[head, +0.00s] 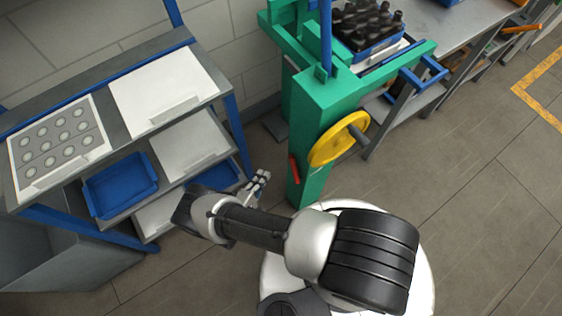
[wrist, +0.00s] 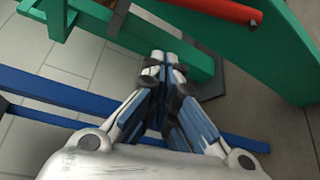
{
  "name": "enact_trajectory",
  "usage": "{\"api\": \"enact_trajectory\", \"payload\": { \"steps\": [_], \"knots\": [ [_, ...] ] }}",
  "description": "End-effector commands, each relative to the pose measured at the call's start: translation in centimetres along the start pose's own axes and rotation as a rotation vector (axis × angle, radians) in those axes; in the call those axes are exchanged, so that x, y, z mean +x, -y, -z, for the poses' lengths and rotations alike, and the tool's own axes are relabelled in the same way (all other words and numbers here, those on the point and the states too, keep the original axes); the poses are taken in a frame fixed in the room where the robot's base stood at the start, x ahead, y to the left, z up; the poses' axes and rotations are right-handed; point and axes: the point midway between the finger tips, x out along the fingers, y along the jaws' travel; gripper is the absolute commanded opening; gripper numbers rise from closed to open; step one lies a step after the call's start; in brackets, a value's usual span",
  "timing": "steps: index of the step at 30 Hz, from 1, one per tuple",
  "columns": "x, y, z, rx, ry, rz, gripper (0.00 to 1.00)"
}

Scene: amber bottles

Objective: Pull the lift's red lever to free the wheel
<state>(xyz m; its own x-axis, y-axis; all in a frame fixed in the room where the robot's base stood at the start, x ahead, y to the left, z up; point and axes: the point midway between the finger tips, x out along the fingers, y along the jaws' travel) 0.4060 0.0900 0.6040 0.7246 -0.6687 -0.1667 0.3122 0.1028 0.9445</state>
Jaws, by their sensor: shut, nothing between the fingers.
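The green lift (head: 322,105) stands right of centre in the head view. Its yellow wheel (head: 338,138) is on the side facing me. The red lever (head: 295,170) is low on the lift's post, left of the wheel. In the wrist view the red lever (wrist: 217,11) crosses the top right, in front of the green post (wrist: 265,52). My gripper (head: 262,175) is left of the lever in the head view, apart from it. In the wrist view my gripper (wrist: 164,57) has its fingertips together, empty, below and left of the lever.
A shelf rack with white panels (head: 165,88) and a blue tray (head: 120,186) stands at the left. A blue crate of dark bottles (head: 372,45) sits on the lift, beside a grey workbench (head: 455,25). Floor (head: 470,190) at the right is clear.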

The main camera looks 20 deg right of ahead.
Motion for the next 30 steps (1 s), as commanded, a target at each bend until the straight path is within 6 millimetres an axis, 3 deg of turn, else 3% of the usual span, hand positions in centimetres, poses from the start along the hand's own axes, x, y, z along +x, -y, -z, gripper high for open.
{"api": "enact_trajectory", "payload": {
  "steps": [11, 25, 30],
  "knots": [
    [1.0, 0.0, 0.0, 0.000, 0.005, 0.002, 0.00],
    [10.4, 0.2, -0.1, 0.001, 0.009, 0.003, 0.00],
    [9.2, -0.1, -2.5, -0.005, 0.002, 0.002, 0.00]
  ]
}}
